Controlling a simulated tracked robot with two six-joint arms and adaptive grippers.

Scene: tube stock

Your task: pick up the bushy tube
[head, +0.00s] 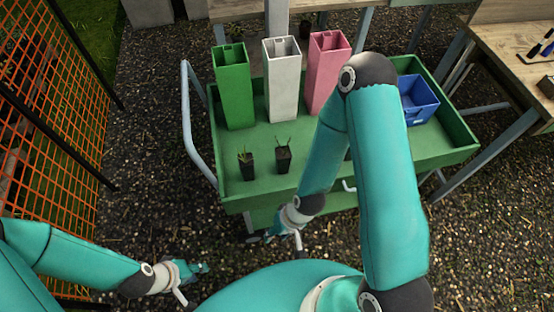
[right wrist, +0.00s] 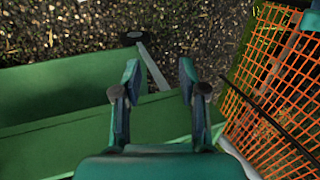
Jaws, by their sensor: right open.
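Two small black tubes with green shoots stand upright on the green cart (head: 330,172), near its front left. The left tube (head: 248,168) has short shoots, and the right tube (head: 283,160) has thin, taller ones. They are too small to tell surely which is bushier. My right gripper (head: 268,238) is low in front of the cart, apart from both tubes. In the right wrist view the right gripper (right wrist: 159,78) is open and empty near the green cart edge. My left gripper (head: 200,269) is over the gravel at lower left, and its jaws are too small to read.
Tall green (head: 232,90), white (head: 282,80) and pink (head: 324,72) square containers stand behind the tubes. A blue crate (head: 418,101) sits at the cart's right. An orange mesh fence (head: 50,120) stands at left. My right arm covers part of the cart.

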